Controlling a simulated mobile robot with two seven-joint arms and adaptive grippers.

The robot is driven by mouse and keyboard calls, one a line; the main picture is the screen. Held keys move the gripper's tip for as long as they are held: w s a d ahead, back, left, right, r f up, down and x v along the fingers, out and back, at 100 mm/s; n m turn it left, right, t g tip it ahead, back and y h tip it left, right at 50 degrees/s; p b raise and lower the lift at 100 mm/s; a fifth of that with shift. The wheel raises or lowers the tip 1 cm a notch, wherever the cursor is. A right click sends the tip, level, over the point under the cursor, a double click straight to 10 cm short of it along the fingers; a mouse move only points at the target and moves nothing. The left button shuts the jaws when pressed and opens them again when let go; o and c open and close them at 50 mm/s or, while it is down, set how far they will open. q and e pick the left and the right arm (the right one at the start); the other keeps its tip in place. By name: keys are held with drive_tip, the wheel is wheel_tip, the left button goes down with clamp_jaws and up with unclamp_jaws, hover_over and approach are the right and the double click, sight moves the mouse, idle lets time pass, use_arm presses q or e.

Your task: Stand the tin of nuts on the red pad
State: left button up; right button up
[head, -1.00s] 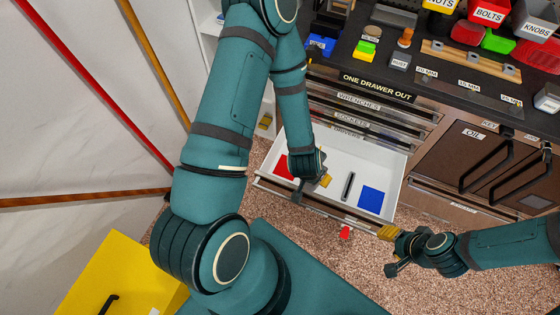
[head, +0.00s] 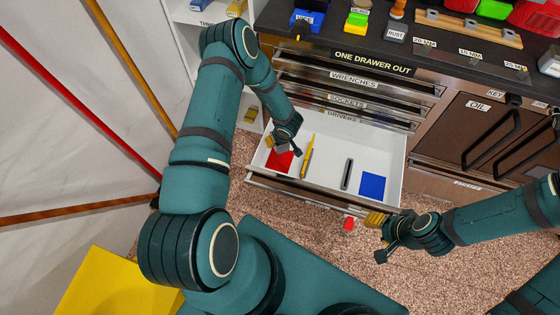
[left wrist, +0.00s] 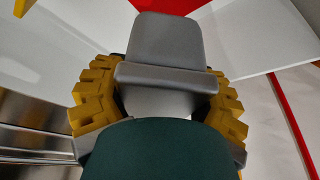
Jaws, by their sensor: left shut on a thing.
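The red pad (head: 281,161) lies on the white drawer floor at its left end, partly covered by my left gripper (head: 279,143). A bit of red shows at the top of the left wrist view. In that view my yellow fingers (left wrist: 165,108) stand on both sides of a grey blocky thing with a wider rim (left wrist: 167,55), which appears to be the tin; no label on it is readable. In the head view the tin is largely hidden, and I cannot tell whether it touches the pad. My right gripper (head: 375,220) is outside the drawer's front right corner; its finger gap is unclear.
In the open drawer (head: 331,136) lie a yellow pointed tool (head: 308,157), a dark narrow bar (head: 347,174) and a blue pad (head: 373,186). A small red thing (head: 349,224) is in front of the drawer. The worktop (head: 385,55) above is crowded.

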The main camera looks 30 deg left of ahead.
sight(285, 146)
use_arm(q)
wheel_tip(285, 146, down, 10)
drive_tip(key=b, duration=0.3)
idle(0.3)
drive_tip(key=shift+f, duration=0.2)
drive_tip(key=o, duration=1.4)
drive_tip(key=p+v, duration=0.3)
drive_tip(key=v, duration=0.8)
drive_tip(key=shift+w+a+r, duration=0.1)
drive_tip(key=shift+r, duration=0.1)
drive_tip(key=shift+d+r, duration=0.25)
drive_tip(key=shift+r, duration=0.25)
drive_tip(key=s+d+r+m+h, duration=0.2)
drive_tip(key=s+d+r+m, duration=0.1)
drive_tip(key=s+d+r, duration=0.1)
drive_tip(key=s+d+r+m+h, duration=0.3)
drive_tip(key=s+d, duration=0.3)
drive_tip(key=d, duration=0.2)
drive_tip(key=s+d+r+m+h, duration=0.2)
drive_tip(key=s+d+r+m, duration=0.2)
drive_tip(key=s+d+r, duration=0.1)
drive_tip(key=shift+s+d+r+g, duration=0.35)
drive_tip(key=shift+s+d, duration=0.2)
drive_tip(key=shift+d, duration=0.15)
